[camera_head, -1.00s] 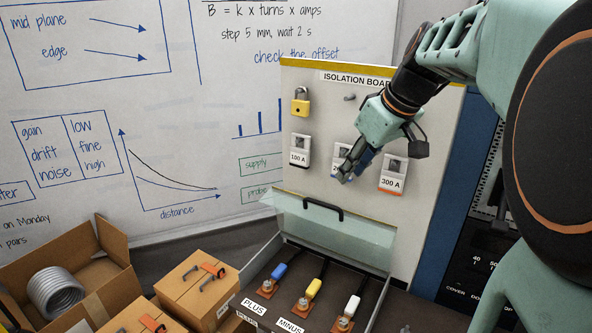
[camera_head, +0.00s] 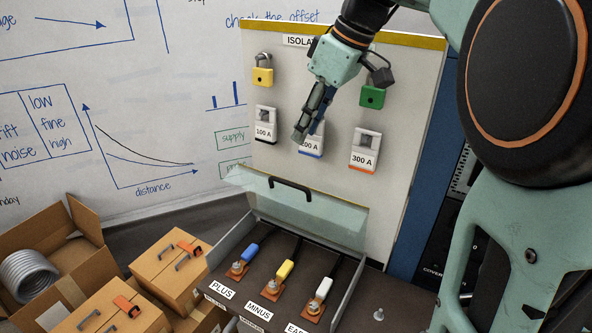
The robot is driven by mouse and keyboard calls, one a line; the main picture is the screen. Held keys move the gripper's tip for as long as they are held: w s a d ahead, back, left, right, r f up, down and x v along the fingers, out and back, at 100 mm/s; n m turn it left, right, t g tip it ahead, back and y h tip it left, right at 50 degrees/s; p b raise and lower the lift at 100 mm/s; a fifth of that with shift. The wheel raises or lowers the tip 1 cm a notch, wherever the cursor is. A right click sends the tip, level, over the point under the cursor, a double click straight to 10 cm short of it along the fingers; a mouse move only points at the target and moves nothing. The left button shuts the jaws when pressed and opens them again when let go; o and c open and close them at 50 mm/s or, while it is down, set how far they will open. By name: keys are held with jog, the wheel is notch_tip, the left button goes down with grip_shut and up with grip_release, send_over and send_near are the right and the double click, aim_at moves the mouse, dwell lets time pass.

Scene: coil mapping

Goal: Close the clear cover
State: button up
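The clear cover (camera_head: 325,218) stands raised and tilted at the back of the terminal box, in front of the isolation board. Its black handle (camera_head: 290,187) is near its top edge. Below it the open box (camera_head: 236,240) shows three terminals with a blue plug (camera_head: 252,254), a yellow plug (camera_head: 285,270) and a white plug (camera_head: 323,289). My gripper (camera_head: 308,128) is in front of the board at the 200 A block, above the cover and apart from its handle. The fingers appear edge-on, so their opening is unclear.
The isolation board (camera_head: 400,130) carries a yellow padlock (camera_head: 263,76), a green padlock (camera_head: 372,96), a 100 A block (camera_head: 265,122) and a 300 A block (camera_head: 364,150). Cardboard boxes (camera_head: 165,265) stand at the lower left. A small metal peg (camera_head: 379,314) is right of the terminal box.

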send_near(291, 183)
jog(key=shift+w+f, duration=0.1)
jog(key=shift+f, duration=0.05)
jog(key=x, duration=0.7)
jog(key=shift+a+f, duration=0.1)
jog(key=shift+f, duration=0.1)
jog(key=shift+c, duration=0.3)
grip_shut()
jog(key=shift+w, duration=0.1)
